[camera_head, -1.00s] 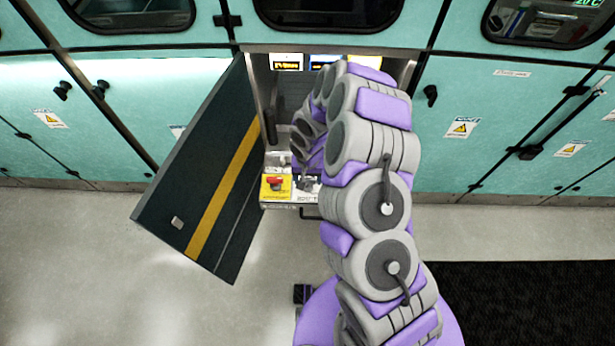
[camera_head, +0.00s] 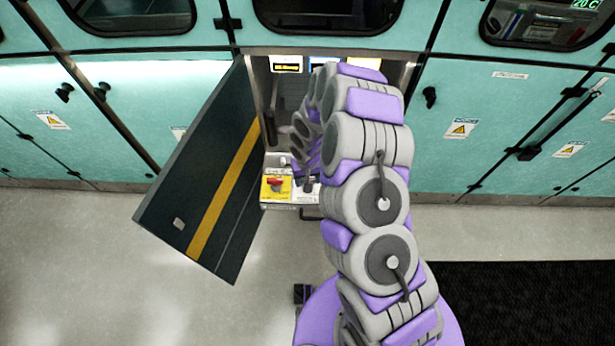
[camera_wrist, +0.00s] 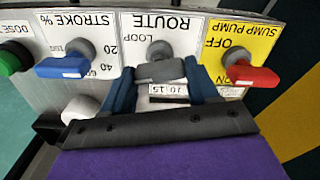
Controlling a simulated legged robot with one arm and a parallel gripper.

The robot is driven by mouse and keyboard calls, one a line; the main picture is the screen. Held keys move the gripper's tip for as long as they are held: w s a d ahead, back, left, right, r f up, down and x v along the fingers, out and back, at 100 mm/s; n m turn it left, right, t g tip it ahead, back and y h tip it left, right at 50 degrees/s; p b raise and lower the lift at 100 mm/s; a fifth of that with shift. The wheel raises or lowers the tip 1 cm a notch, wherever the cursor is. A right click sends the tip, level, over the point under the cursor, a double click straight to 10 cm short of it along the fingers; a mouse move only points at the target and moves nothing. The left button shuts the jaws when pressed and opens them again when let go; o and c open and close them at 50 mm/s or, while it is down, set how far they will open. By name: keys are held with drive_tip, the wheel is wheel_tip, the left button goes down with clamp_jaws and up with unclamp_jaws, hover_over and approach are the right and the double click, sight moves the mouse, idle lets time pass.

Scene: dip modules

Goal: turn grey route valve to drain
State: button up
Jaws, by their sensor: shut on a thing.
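The grey route valve (camera_wrist: 160,69) is on the white ROUTE panel (camera_wrist: 185,28), which reads upside down in the wrist view. Its grey lever lies almost crosswise, slightly tilted, below the round knob and the word LOOP. My gripper (camera_wrist: 160,74) has its blue fingers at the two ends of the lever and is shut on it. The drain mark cannot be made out; the gripper covers part of the panel. In the head view my arm hides most of the valve.
A red sump pump lever (camera_wrist: 252,76) on a yellow panel is close on the right. A blue stroke lever (camera_wrist: 62,68) and a green dose knob (camera_wrist: 10,60) are on the left. In the head view an open dark door (camera_head: 205,175) stands left of the bay.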

drive_tip(key=n+p, duration=0.1)
drive_tip(key=n, duration=0.2)
drive_tip(key=shift+n, duration=0.3)
drive_tip(key=n, duration=0.3)
drive_tip(key=shift+n, duration=0.3)
drive_tip(key=n, duration=0.4)
drive_tip(key=shift+n+p, duration=0.3)
drive_tip(key=shift+p, duration=0.05)
drive_tip(key=shift+n, duration=1.7)
drive_tip(key=o, duration=1.1)
drive_tip(key=shift+c, duration=0.2)
drive_tip(key=shift+r, duration=0.1)
